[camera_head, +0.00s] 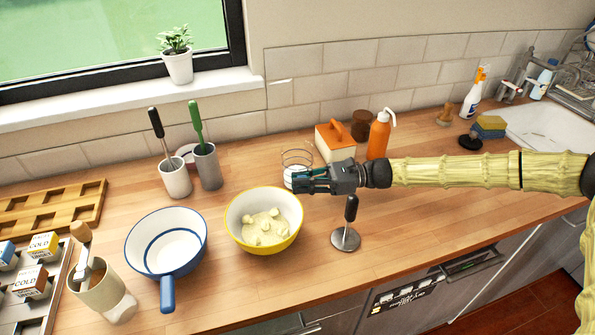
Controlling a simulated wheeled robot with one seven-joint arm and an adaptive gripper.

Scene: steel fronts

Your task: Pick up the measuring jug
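A clear round vessel with thin dark rings and a whitish lower part (297,157) stands on the wooden counter near the middle; it looks like the measuring jug. Its lower front is partly hidden by my gripper (297,181). My arm reaches in from the right, and my gripper points left, its fingers overlapping the vessel in this view. I cannot tell whether the fingers touch the vessel or are only in front of it. The gap between the fingers is not clear.
A yellow bowl (240,220) with pale lumps and a black-handled steel tool (345,239) stand in front. Behind are an orange-lidded box (328,147) and orange bottle (379,136). Left are utensil cups (207,169), a blue-rimmed pan (149,221) and a beige container (100,292).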

